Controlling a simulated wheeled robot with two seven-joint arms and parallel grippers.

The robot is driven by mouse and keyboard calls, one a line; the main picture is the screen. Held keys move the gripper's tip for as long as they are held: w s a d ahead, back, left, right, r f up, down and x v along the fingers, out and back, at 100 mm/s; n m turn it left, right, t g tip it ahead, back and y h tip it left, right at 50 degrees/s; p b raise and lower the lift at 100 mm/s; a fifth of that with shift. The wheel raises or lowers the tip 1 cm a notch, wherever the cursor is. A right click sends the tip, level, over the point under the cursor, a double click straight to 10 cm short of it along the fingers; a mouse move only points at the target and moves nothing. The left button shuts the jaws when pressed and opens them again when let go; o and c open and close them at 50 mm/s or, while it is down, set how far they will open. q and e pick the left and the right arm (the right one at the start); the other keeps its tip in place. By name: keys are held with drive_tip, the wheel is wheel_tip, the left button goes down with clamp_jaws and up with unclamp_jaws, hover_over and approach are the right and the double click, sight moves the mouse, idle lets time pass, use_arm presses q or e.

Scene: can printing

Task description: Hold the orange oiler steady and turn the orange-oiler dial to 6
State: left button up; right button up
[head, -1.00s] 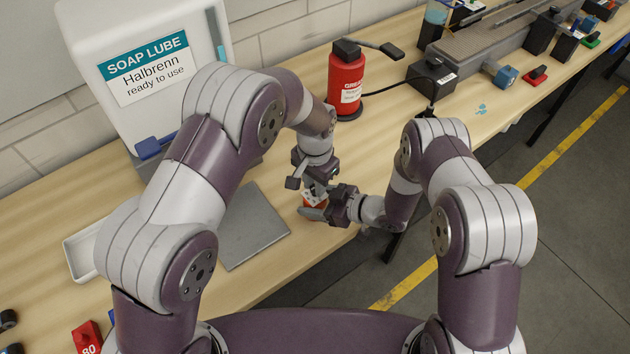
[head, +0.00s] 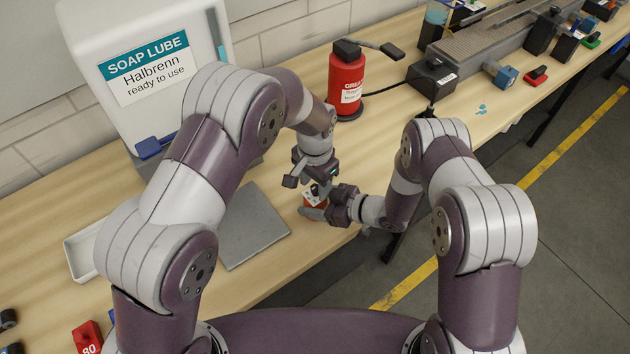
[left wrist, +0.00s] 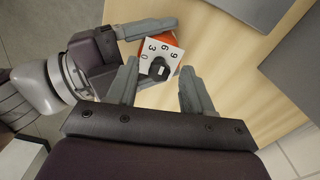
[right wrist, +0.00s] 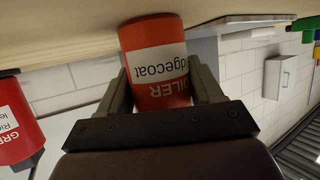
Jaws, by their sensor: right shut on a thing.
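The orange oiler (head: 309,213) stands near the table's front edge in the head view, mostly hidden by my grippers. My right gripper (head: 326,208) is shut on its body from the side. The right wrist view shows the orange body (right wrist: 150,42) and its white label between the fingers. My left gripper (head: 320,186) is above the oiler, pointing down. In the left wrist view its fingers (left wrist: 157,80) are apart, one on each side of the black dial knob (left wrist: 161,69), with a visible gap at the right finger. The white dial face (left wrist: 151,48) shows 0, 3, 6 and 9. The knob's pointed setting is unclear.
A grey plate (head: 252,228) lies left of the oiler. A red grease bottle (head: 346,82) stands behind it. A white soap lube dispenser (head: 150,70) is at the back left. A white tray (head: 82,255) lies farther left.

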sight(315, 187)
drive_tip(key=shift+s, duration=0.1)
use_arm(q)
wheel_tip(315, 187, up, 12)
idle(0.4)
use_arm(e)
drive_tip(key=o, duration=1.3)
drive_tip(key=shift+o, duration=0.2)
